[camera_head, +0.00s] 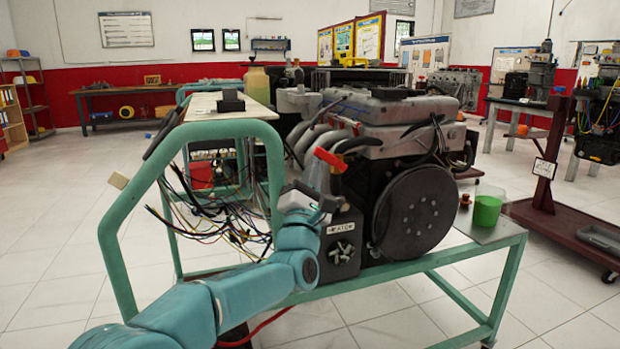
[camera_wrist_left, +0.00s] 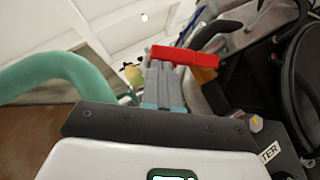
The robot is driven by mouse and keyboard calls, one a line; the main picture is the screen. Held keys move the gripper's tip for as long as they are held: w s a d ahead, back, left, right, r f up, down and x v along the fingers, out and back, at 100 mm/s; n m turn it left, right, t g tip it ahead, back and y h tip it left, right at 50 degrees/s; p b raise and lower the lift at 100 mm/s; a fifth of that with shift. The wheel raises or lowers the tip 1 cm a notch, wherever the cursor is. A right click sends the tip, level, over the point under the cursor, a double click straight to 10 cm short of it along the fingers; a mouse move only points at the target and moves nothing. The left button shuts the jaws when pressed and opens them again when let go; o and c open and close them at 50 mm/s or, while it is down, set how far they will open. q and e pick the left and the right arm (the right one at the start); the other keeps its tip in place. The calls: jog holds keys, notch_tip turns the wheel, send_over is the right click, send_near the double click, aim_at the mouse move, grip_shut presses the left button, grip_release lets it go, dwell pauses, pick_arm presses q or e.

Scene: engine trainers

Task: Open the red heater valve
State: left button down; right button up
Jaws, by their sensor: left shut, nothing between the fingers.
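The red heater valve handle (camera_head: 329,159) stands above a dark box (camera_head: 341,240) at the front left of the engine. In the left wrist view the red handle (camera_wrist_left: 186,56) lies crosswise just beyond the fingertips, extending to the right. My left gripper (camera_head: 319,176) is just below the handle in the head view. In the wrist view its fingers (camera_wrist_left: 163,72) are shut together with nothing between them. The tips come very close to the handle's left part; I cannot tell whether they touch it. The valve body is mostly hidden. My right gripper is not in view.
The engine (camera_head: 390,130) with its large dark disc stands on a green frame (camera_head: 112,225). Loose wires (camera_head: 215,215) hang left of my arm. A cup of green liquid (camera_head: 487,208) stands at the right end. Open white floor (camera_head: 60,240) lies to the left.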

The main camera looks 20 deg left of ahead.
pick_arm(q)
notch_tip(320, 180, up, 3)
jog(key=m+h+p, duration=0.1)
jog(key=m, duration=0.1)
jog(key=m+g+h, duration=0.1)
jog(key=m, duration=0.1)
jog(key=shift+w+d+f+g+h+p, duration=0.1)
jog(key=shift+w+f+g+h+p, duration=0.1)
jog(key=shift+g+h+p, duration=0.15)
jog(key=m+g+p, duration=0.1)
jog(key=d+r+m+g+h+p, duration=0.1)
jog(key=m+p, duration=0.1)
jog(key=w+m+g+h+p, duration=0.1)
jog(key=m, duration=0.1)
jog(key=shift+d+r+p, duration=0.15)
jog(key=shift+r+p, duration=0.25)
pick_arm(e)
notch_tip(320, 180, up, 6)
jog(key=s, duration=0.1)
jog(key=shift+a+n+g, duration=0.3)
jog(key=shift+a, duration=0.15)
pick_arm(q)
jog(key=shift+s, duration=0.15)
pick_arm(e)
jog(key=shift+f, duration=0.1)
